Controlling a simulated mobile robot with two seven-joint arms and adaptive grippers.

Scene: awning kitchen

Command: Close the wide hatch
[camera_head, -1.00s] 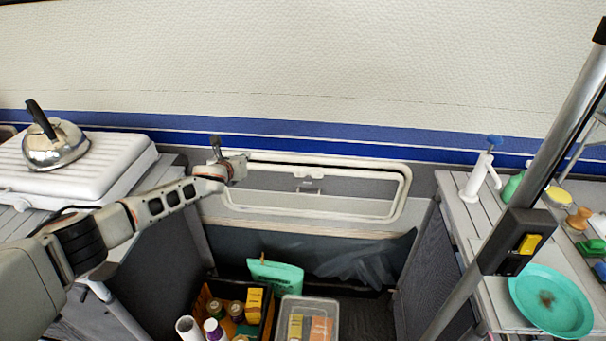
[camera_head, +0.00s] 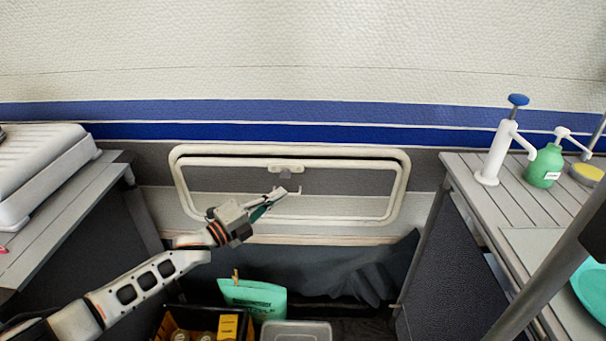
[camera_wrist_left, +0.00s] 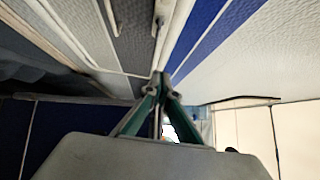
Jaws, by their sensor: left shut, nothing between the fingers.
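The wide hatch (camera_head: 345,207) is a grey panel with a cream rim in the lower wall, below the blue stripe. A thin dark gap shows along its top edge, between panel and outer frame. A small pale latch (camera_head: 285,169) sits at the top middle of the panel. My left gripper (camera_head: 276,195) is in front of the hatch's middle, just below the latch. Its green fingers are together and empty; they also show in the wrist view (camera_wrist_left: 160,82), pointing along the wall. I cannot tell whether the tips touch the panel. My right gripper is out of view.
A counter with a white case (camera_head: 45,165) stands at left. Below the hatch are a green bag (camera_head: 253,297), a clear box (camera_head: 296,331) and a black crate.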

